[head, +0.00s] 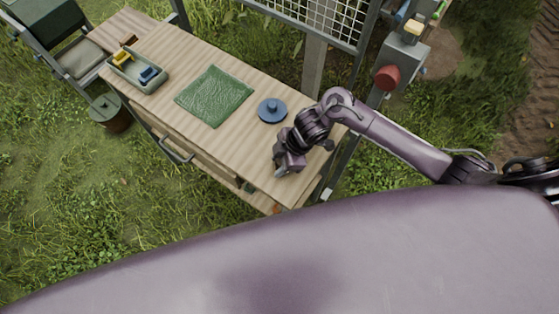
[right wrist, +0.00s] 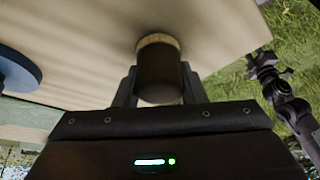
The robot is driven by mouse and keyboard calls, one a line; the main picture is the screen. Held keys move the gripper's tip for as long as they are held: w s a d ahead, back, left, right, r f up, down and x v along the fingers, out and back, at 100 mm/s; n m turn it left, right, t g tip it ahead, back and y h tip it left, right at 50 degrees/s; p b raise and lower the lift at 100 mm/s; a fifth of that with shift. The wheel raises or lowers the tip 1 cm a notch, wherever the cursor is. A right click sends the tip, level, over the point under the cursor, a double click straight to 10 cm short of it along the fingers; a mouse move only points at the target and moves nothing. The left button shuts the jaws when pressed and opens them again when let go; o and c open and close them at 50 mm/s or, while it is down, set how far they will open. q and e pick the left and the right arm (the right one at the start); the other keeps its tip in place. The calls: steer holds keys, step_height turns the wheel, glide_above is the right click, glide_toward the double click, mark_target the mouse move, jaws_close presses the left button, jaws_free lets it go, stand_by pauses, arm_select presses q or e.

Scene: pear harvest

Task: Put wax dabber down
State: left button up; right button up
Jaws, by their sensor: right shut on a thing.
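The wax dabber, a short dark cylinder (right wrist: 160,78) with a tan band at its far end, is between the fingers of my right gripper (right wrist: 158,88). The gripper is shut on it. In the head view my right gripper (head: 284,170) is low over the near right end of the wooden table (head: 243,150) and hides the dabber. The tan end faces the tabletop; I cannot tell whether it touches. Another arm end (right wrist: 268,72), apparently my left one, shows past the table edge in the right wrist view; its jaw state is unclear.
A blue round lidded thing (head: 272,110) stands just behind my right gripper, also in the right wrist view (right wrist: 14,70). A green mat (head: 214,96) lies mid-table. A grey-green tray (head: 149,86) with yellow and blue items is at the far left. A metal post borders the right end.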

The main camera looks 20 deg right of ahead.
steer(key=o, duration=0.8)
steer(key=shift+o, duration=0.6)
steer(key=v, duration=1.2)
